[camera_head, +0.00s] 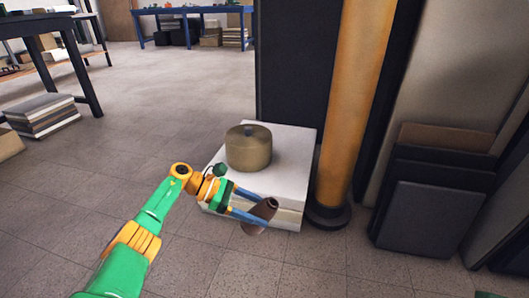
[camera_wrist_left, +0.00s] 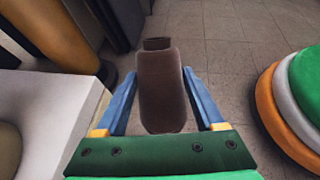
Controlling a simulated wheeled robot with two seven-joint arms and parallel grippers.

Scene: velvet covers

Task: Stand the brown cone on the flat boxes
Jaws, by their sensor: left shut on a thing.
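My left gripper (camera_head: 257,208) is shut on the brown cone (camera_head: 262,213), with a blue finger on each side of it. The cone is tilted in the head view, its narrower dark end toward the upper right. It also shows between the fingers in the left wrist view (camera_wrist_left: 162,92). The flat boxes (camera_head: 292,150) are a low pale stack on the floor, also at the left of the wrist view (camera_wrist_left: 55,105). The cone overlaps their front side in the head view; the wrist view shows floor behind it, beside the stack. My right gripper is out of view.
A brass lidded pot (camera_head: 248,150) stands on the boxes, leaving bare top to its right. An orange post (camera_head: 350,100) with a dark base is right of the stack. Dark panels (camera_head: 430,210) lean further right. Open floor lies in front and left.

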